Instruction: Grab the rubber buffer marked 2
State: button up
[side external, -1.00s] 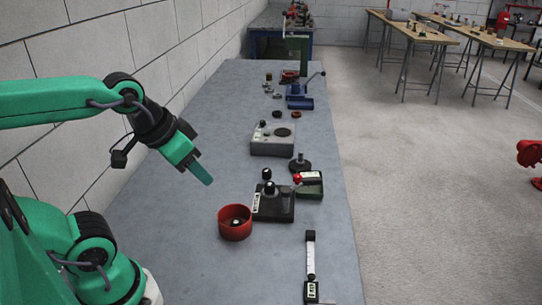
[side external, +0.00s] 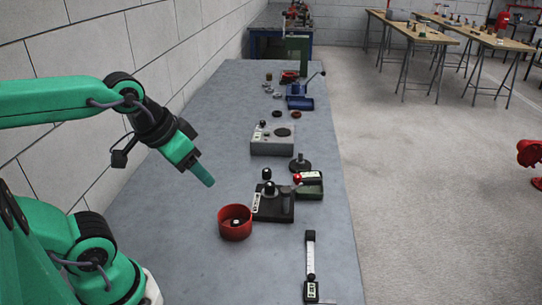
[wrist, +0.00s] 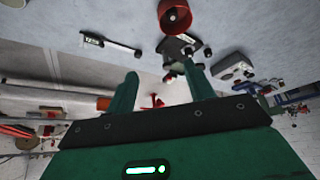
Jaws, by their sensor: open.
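My gripper (side external: 208,181) hangs over the left part of the bench, tilted down to the right and empty. In the wrist view its two fingers (wrist: 162,78) are spread apart with nothing between them. No number 2 can be read on any part. A dark round disc (side external: 276,114) and a brown one (side external: 296,114) lie farther back; I cannot tell if either is the rubber buffer. A red cup (side external: 235,230) holds a small light-marked piece (side external: 235,222), too small to identify. The cup also shows in the wrist view (wrist: 174,15). My gripper is apart from all these.
A grey box (side external: 272,145) and a blue vise-like tool (side external: 299,98) stand farther back. A gauge (side external: 310,255) lies near the front. The bench's left side is clear.

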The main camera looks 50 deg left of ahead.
jog(key=shift+w, duration=0.15)
jog(key=m+g, duration=0.5)
send_over(270, 184)
jog(key=f, duration=1.2)
jog(key=shift+s+a+f, duration=0.1)
jog(key=shift+s+f, duration=0.2)
jog(key=shift+f, duration=0.05)
jog(key=shift+w+a+f+g, duration=0.2)
jog(key=shift+w+f+g, duration=0.15)
jog(key=shift+f, duration=0.25)
jog(key=shift+d+f, duration=0.2)
jog(key=shift+f, duration=3.65)
jog(key=c, duration=1.1)
